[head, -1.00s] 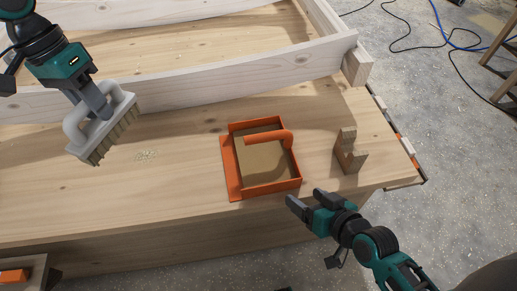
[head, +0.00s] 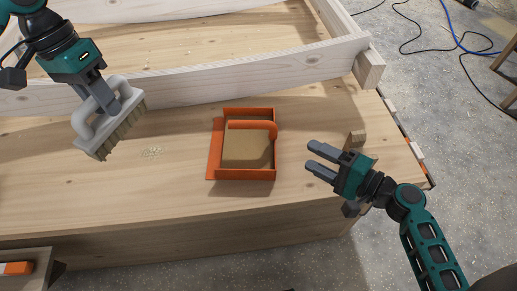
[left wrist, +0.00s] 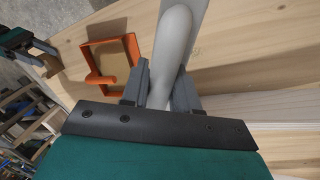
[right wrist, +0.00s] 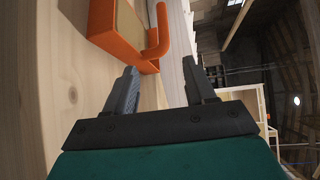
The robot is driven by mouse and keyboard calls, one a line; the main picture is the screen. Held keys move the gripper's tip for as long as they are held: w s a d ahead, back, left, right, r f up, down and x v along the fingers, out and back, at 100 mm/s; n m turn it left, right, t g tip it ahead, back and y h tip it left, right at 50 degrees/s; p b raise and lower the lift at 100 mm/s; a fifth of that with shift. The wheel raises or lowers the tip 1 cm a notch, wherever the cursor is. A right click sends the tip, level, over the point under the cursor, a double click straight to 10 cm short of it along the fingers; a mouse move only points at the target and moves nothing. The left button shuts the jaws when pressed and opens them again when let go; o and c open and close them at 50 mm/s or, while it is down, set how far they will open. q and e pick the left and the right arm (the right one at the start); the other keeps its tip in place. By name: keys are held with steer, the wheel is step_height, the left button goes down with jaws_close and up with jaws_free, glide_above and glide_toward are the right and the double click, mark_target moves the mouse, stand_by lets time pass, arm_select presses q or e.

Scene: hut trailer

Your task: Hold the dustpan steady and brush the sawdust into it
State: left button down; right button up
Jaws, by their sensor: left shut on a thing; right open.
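The orange dustpan (head: 213,160) lies on the wooden bench top, its open lip to the left and its handle (head: 252,125) toward the right. A small patch of pale sawdust (head: 153,152) lies on the wood left of the dustpan. My left gripper (head: 105,108) is shut on the grey handle of the brush (head: 118,132), with the bristles close to the sawdust, up and left of it. The handle fills the jaws in the left wrist view (left wrist: 174,55). My right gripper (head: 310,157) is open and empty, right of the dustpan. In the right wrist view the dustpan handle (right wrist: 160,35) is just ahead of the fingers.
A wooden block (head: 356,138) stands partly hidden behind my right gripper. A pale timber frame (head: 210,78) runs along the back of the bench. Cables (head: 465,45) lie on the floor at the right.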

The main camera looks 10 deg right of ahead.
mark_target(275, 149)
steer(key=x, duration=1.2)
steer(key=shift+s, duration=0.1)
jaws_close()
stand_by(1.0)
steer(key=c, duration=1)
jaws_free()
steer(key=o, duration=0.5)
steer(key=shift+c, duration=0.2)
steer(key=shift+d, duration=0.1)
